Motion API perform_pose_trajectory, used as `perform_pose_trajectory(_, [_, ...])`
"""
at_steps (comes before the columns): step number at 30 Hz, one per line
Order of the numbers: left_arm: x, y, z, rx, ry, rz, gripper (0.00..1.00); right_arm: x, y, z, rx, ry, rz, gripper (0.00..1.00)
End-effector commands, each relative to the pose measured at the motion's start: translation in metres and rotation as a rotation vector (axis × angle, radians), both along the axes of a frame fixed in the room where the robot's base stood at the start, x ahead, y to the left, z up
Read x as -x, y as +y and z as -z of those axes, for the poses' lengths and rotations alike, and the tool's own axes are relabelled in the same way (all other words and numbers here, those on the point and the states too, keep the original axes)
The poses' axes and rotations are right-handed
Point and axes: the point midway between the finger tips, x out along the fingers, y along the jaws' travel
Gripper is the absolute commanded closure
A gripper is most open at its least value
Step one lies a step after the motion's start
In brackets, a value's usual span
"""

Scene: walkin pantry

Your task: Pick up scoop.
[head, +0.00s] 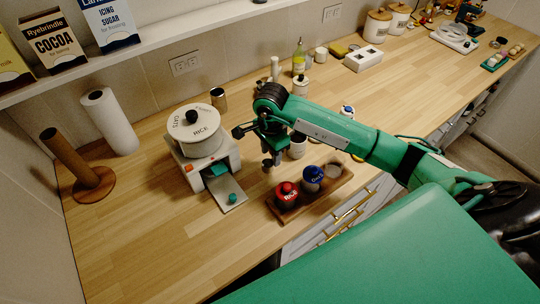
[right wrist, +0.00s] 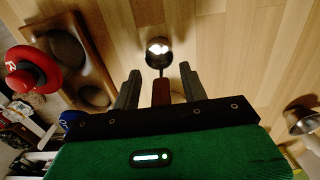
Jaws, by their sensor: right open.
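The scoop has a round metal bowl (right wrist: 158,48) and a brown handle (right wrist: 161,92). In the right wrist view it lies over the pale wooden counter, with its handle between the two fingers of my right gripper (right wrist: 160,88). The fingers are open, with gaps on both sides of the handle. In the head view my right gripper (head: 270,161) points down over the counter, between the rice-cooker-like appliance and the wooden tray. The scoop cannot be made out there. My left gripper is not in view.
The wooden tray (head: 337,191) holds a red-lidded Rice jar (head: 287,196) and a blue-lidded Oats jar (head: 312,179). A white appliance (head: 196,170) with a round pot marked RICE stands left. A wooden post (head: 70,158) and paper roll (head: 108,120) stand further left. The front-left counter is clear.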

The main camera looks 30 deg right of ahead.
Motion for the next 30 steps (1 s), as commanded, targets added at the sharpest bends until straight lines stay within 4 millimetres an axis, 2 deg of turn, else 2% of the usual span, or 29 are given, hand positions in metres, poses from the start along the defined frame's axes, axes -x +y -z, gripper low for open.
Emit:
perform_pose_trajectory(8, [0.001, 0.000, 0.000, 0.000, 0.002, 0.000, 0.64, 0.000, 0.000, 0.003, 0.000, -0.001, -0.001, 0.56])
perform_pose_trajectory(12, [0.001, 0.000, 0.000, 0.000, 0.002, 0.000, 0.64, 0.000, 0.000, 0.003, 0.000, -0.001, -0.001, 0.84])
perform_pose_trajectory(15, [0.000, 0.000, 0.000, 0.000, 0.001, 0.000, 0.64, 0.000, 0.000, 0.003, 0.001, -0.001, -0.001, 1.00])
perform_pose_trajectory(25, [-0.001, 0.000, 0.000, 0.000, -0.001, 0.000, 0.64, 0.000, 0.000, 0.001, 0.000, -0.001, -0.001, 1.00])
perform_pose_trajectory(30, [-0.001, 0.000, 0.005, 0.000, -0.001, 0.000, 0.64, -0.001, -0.001, -0.010, 0.001, -0.004, 0.000, 1.00])
